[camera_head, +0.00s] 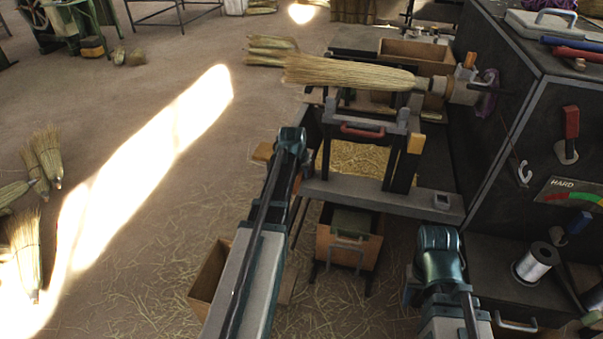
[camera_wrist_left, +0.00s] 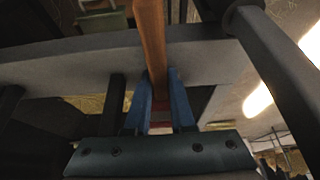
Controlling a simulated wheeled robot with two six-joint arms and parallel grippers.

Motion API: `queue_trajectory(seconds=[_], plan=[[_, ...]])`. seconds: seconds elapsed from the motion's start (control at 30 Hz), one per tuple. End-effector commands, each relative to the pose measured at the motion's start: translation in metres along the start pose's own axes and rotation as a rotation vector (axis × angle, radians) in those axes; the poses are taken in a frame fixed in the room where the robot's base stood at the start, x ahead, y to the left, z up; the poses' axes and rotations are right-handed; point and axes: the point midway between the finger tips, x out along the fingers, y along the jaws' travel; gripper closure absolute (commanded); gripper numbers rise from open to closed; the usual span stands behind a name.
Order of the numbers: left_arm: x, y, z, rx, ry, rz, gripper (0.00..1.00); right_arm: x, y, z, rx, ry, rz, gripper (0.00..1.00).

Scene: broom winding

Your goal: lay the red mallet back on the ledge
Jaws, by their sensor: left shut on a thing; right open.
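My left gripper (camera_head: 291,140) is beside the left end of the grey ledge (camera_head: 345,188) in the head view; its fingers are hidden there. In the left wrist view my left gripper (camera_wrist_left: 159,105) has its blue fingers shut on a brown wooden handle (camera_wrist_left: 152,45), which seems to be the mallet's. A small red patch shows between the fingers; the mallet's head cannot be made out. The grey ledge (camera_wrist_left: 70,62) crosses behind the handle; touching or apart cannot be told. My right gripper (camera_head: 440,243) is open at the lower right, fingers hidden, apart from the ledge.
A straw broom (camera_head: 345,73) lies horizontally in the machine above the ledge. A dark cabinet (camera_head: 530,130) with a red lever (camera_head: 571,122) and a wire spool (camera_head: 538,262) stands at the right. A wooden box (camera_head: 345,250) sits below the ledge. Floor at the left is largely open.

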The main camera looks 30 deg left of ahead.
Motion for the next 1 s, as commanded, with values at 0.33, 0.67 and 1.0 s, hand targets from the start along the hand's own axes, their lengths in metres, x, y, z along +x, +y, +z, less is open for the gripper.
queue_trajectory(seconds=[0.33,0.67,1.0], plan=[[0.0,0.0,0.0,0.0,0.0,0.0,0.43,-0.001,0.0,0.0,0.0,0.0,0.0,0.5],[-0.003,0.0,0.0,0.0,0.0,0.0,0.43,-0.003,0.0,0.0,0.0,0.0,0.0,0.5],[-0.034,0.0,-0.002,0.0,0.0,0.0,0.43,-0.031,0.003,0.002,0.0,0.0,0.0,0.5]])
